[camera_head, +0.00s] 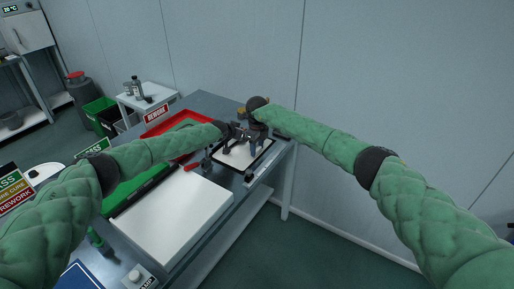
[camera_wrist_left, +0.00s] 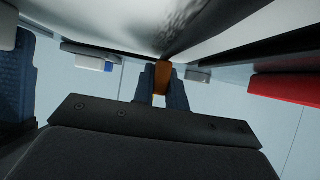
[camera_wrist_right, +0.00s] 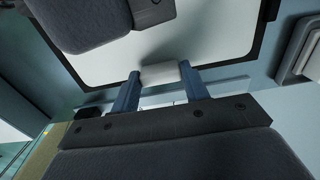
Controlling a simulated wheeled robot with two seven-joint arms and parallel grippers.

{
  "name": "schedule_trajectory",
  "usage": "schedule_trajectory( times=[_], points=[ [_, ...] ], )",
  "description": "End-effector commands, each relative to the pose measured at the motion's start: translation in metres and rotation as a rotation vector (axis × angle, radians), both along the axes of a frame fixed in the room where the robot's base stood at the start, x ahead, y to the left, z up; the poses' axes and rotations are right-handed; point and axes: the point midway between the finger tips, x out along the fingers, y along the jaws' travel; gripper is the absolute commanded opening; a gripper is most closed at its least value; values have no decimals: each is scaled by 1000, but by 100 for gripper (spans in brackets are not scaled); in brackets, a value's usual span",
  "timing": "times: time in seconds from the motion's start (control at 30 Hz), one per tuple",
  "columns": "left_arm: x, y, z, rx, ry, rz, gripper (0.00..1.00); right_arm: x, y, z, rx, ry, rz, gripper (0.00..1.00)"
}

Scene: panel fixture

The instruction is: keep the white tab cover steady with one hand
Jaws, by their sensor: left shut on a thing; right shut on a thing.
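A white panel with a black frame (camera_head: 237,160) lies on the grey bench. In the right wrist view, the white tab cover (camera_wrist_right: 158,72) sits at the edge of the panel's white face (camera_wrist_right: 180,38). My right gripper (camera_wrist_right: 164,82) has its two blue fingers shut on the cover, one on each side. My left gripper (camera_wrist_left: 162,82) is shut on a small orange-brown piece (camera_wrist_left: 162,74), close to the pale panel surface. In the head view, both grippers meet over the panel and hide part of it; the cover is too small to tell there.
A red tray (camera_head: 160,128) lies behind the panel on the bench. A large white block (camera_head: 172,215) and a green strip (camera_head: 135,185) lie nearer. The wall is close behind.

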Motion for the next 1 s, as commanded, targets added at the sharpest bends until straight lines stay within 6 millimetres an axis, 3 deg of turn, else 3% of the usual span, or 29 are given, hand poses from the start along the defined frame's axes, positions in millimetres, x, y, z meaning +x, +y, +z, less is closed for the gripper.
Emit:
schedule_trajectory(
  times=[1.0],
  points=[
    [0,0,16,0,0,0,0,0,0,0,0,0,0,11]
  ],
)
